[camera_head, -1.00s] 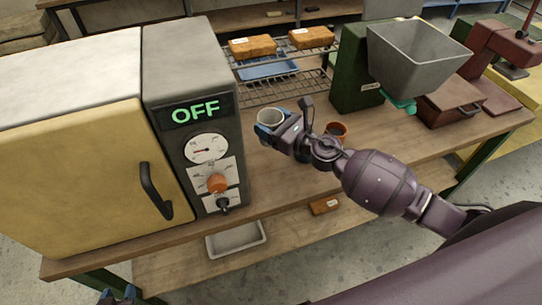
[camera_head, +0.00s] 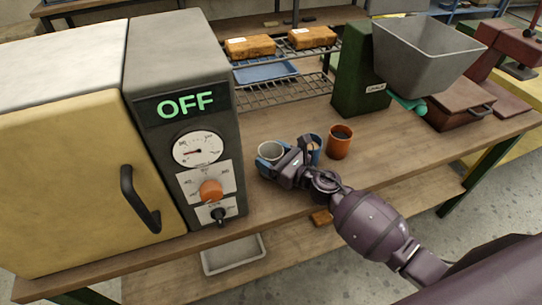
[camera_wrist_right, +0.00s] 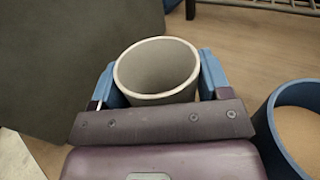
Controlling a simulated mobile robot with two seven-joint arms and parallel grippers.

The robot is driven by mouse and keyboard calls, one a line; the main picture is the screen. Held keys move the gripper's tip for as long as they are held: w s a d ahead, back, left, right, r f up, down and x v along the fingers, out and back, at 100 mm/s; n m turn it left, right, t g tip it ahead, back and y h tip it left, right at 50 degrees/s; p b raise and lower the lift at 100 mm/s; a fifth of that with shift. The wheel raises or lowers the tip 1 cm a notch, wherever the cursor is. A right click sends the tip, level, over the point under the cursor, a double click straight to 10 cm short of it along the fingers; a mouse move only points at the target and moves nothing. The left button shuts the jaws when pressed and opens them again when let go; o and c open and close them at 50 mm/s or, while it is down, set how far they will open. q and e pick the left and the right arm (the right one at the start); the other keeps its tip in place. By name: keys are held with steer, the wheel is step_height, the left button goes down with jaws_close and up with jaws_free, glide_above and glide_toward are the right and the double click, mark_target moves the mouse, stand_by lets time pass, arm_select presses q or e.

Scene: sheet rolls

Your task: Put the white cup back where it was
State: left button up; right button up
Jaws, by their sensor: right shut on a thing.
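The white cup (camera_head: 271,150) is held upright beside the oven's control panel, over the wooden bench; I cannot tell whether its base touches the bench. My right gripper (camera_head: 272,161) is shut on it, with a blue fingertip on either side. In the right wrist view the cup (camera_wrist_right: 158,68) sits between the fingers of my right gripper (camera_wrist_right: 158,80), empty as far as I see. My left gripper is out of view.
A blue cup (camera_head: 315,147) stands right of the gripper, partly hidden by it; it is close in the wrist view (camera_wrist_right: 268,128). An orange mug (camera_head: 340,146) with dark contents stands further right. The oven (camera_head: 180,75) reads OFF. A wire rack (camera_head: 285,91) and green hopper machine (camera_head: 360,75) stand behind.

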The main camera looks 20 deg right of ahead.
steer(key=shift+f, duration=0.2)
steer(key=o, duration=0.7)
steer(key=shift+r, duration=0.1)
steer(key=shift+c, duration=0.2)
steer(key=shift+r, duration=0.3)
steer(key=v, duration=0.5)
steer(key=b+v, duration=0.1)
steer(key=v, duration=0.5)
steer(key=shift+f, duration=0.25)
steer(key=shift+s+d+r, duration=0.1)
steer(key=shift+s+d, duration=0.2)
steer(key=shift+s, duration=0.1)
